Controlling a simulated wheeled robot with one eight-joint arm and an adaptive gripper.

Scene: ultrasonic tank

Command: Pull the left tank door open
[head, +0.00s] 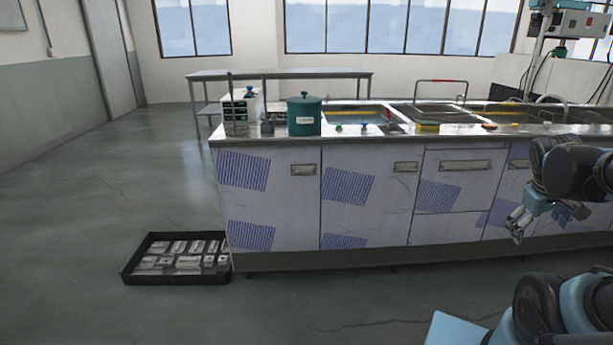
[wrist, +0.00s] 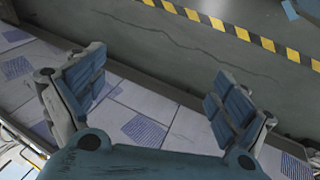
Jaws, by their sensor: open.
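The left tank door (head: 269,205) is a pale panel with striped vent patches at the left end of the long tank bench. It looks closed, flush with the front. Its handle (head: 303,169) is a small metal pull at the upper right of the panel. A second door (head: 370,210) with its own handle (head: 405,167) is just right of it. My gripper (head: 518,224) hangs at the right, well away from the left door. In the wrist view my gripper (wrist: 160,100) is open, with nothing between its fingers, and the patched bench front shows beyond it.
A black tray (head: 176,279) of metal parts sits on the floor by the bench's left end. A green pot (head: 304,115) stands on the bench top. The floor before the doors is clear. A yellow-black stripe (wrist: 240,33) crosses the floor.

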